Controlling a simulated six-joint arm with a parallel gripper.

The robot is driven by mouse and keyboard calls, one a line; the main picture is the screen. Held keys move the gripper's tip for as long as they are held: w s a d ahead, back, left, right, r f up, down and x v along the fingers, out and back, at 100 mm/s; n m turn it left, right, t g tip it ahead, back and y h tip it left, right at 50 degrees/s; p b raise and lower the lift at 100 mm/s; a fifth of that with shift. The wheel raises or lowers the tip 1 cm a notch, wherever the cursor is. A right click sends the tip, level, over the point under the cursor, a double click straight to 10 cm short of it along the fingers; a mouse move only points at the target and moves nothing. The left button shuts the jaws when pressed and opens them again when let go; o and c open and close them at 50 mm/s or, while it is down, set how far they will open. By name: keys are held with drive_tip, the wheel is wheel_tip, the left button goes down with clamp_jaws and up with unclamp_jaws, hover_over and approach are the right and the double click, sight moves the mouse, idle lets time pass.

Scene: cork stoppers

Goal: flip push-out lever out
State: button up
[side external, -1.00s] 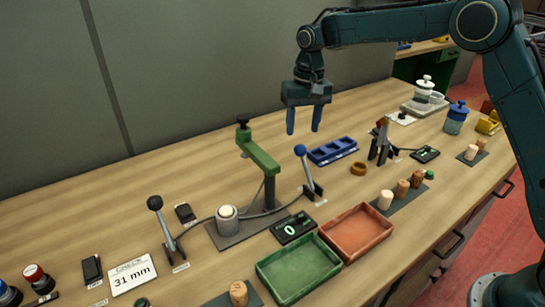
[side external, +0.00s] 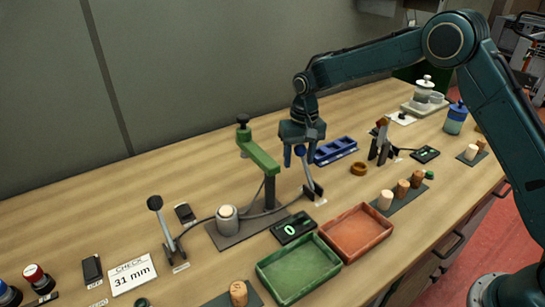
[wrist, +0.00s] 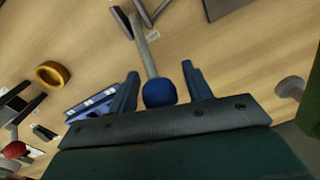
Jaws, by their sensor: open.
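The lever with a blue ball knob (side external: 301,152) stands beside the green-armed press, its metal shaft (side external: 308,172) rising from a dark bracket with a small label. My gripper (side external: 300,160) is open, pointing down, with its fingers on either side of the blue knob. In the wrist view the blue knob (wrist: 160,93) sits between the two spread fingers (wrist: 162,88), with a gap on each side. A second lever with a black knob (side external: 155,203) stands to the left of the press.
A blue tray (side external: 335,151) and tan ring (side external: 359,169) lie to the right. A green tray (side external: 262,273) and an orange tray (side external: 328,238) are in front.

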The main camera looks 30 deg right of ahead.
sight(304, 160)
clamp_jaws()
drive_tip(key=shift+s+r, duration=0.15)
drive_tip(key=shift+s+r+t, duration=0.4)
drive_tip(key=shift+s+t, duration=0.25)
drive_tip(key=shift+t, duration=0.3)
drive_tip(key=shift+s+r+t, duration=0.35)
drive_tip(key=shift+s+t, duration=0.3)
drive_tip(key=shift+t, duration=0.3)
drive_tip(key=shift+s+r+t, duration=0.2)
drive_tip(key=shift+s+t, duration=0.65)
drive_tip(key=shift+t, duration=0.15)
drive_tip(key=shift+s+r+t, duration=0.15)
drive_tip(key=shift+s+t, duration=0.65)
drive_tip(key=shift+t, duration=0.2)
drive_tip(key=shift+s+f, duration=0.25)
drive_tip(key=shift+s, duration=0.6)
drive_tip(key=shift+s+f, duration=0.2)
drive_tip(key=shift+s, duration=0.65)
drive_tip(key=shift+s+f, duration=0.25)
drive_tip(key=shift+s, duration=0.6)
drive_tip(key=shift+s+f, duration=0.1)
